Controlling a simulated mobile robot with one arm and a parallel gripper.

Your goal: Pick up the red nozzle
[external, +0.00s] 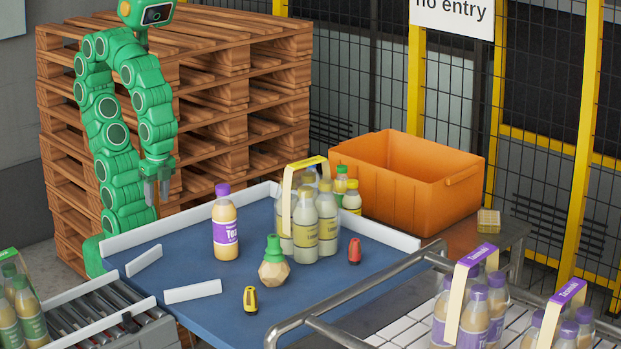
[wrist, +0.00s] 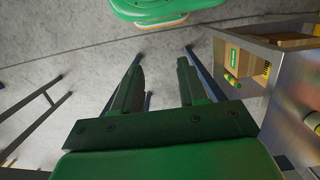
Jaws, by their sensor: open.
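The red nozzle (external: 354,251) stands upright on the blue table (external: 213,308), right of the bottle pack, in the external view. My gripper (external: 157,196) hangs at the left, fingers down, beyond the far left side of the table and well apart from the nozzle. In the wrist view my gripper (wrist: 163,75) shows two separated fingers with nothing between them. The nozzle does not show in the wrist view.
An orange crate (external: 410,190) is behind; a metal rail (external: 350,300) runs at front right.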

